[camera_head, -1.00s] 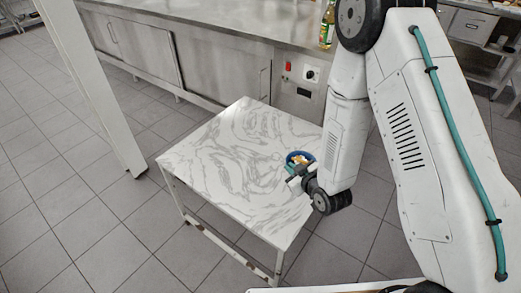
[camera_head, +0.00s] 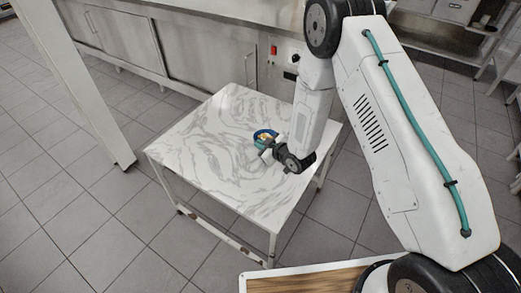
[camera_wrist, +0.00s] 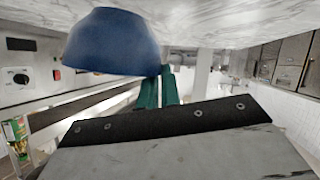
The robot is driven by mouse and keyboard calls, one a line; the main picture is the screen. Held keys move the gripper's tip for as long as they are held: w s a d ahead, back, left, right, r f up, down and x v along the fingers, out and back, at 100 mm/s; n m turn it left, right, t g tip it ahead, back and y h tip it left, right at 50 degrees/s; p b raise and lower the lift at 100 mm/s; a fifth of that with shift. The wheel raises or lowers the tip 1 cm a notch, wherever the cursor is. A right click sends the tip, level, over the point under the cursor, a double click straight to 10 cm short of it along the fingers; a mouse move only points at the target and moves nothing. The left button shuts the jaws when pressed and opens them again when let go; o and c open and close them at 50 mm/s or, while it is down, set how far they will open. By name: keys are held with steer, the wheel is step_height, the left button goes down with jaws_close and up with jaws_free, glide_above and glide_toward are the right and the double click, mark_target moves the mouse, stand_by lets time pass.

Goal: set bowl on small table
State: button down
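A blue bowl (camera_head: 264,134) with something orange in it shows over the right half of the small white marble-topped table (camera_head: 205,150). My gripper (camera_head: 265,148) is at the bowl's near rim. In the wrist view, the bowl (camera_wrist: 112,42) appears upside down in the picture, its base toward the marble top (camera_wrist: 225,18). The green fingers (camera_wrist: 158,88) are close together at the bowl's rim, shut on it. The bowl looks level and very near the tabletop. I cannot tell whether its base touches.
Steel counters (camera_head: 190,50) run behind the table, with a red switch (camera_head: 274,50) on the panel. A white post (camera_head: 85,85) stands left of the table. The tabletop's left half is bare. A bottle (camera_wrist: 15,135) shows in the wrist view.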

steer(key=shift+w, duration=0.3)
steer(key=shift+f, duration=1.75)
steer(key=c, duration=1.6)
jaws_free()
steer(key=shift+d, duration=0.1)
steer(key=v, duration=1.2)
